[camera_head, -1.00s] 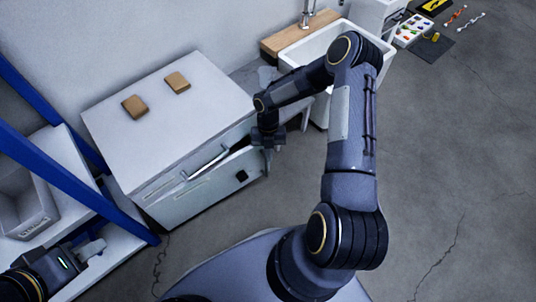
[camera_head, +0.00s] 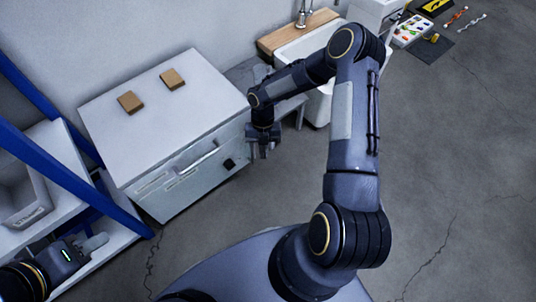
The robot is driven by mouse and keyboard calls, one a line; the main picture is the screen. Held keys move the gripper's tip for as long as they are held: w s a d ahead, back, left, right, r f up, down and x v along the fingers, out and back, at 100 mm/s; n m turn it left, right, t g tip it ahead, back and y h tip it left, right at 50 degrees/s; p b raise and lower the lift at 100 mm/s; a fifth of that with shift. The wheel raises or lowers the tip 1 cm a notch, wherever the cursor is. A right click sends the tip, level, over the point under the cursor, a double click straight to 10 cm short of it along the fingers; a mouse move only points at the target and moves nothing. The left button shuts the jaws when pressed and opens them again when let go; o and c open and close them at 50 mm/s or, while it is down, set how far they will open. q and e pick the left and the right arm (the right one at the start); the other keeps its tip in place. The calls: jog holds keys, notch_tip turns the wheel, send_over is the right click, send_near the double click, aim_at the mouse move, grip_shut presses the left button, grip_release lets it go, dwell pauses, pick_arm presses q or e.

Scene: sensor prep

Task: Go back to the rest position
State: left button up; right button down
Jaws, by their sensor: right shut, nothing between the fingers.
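My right gripper (camera_head: 263,150) hangs pointing down just off the right front corner of the white cabinet (camera_head: 160,118). It is shut and empty, apart from the cabinet's handle (camera_head: 203,160). The cabinet's front looks flush and closed. My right arm arches over from the bottom centre. My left gripper (camera_head: 92,245) is at the lower left, beside the shelf rack, only partly in view. Its fingers are too unclear to tell whether they are open or shut.
Two brown blocks (camera_head: 131,102) (camera_head: 172,79) lie on the cabinet. A blue-framed rack (camera_head: 70,178) with a grey bin (camera_head: 25,205) stands at left. A sink (camera_head: 309,45) is behind my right arm.

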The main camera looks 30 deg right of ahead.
jog(key=p+v, duration=0.1)
jog(key=v, duration=0.5)
jog(key=shift+a, duration=0.45)
jog(key=shift+w, duration=0.1)
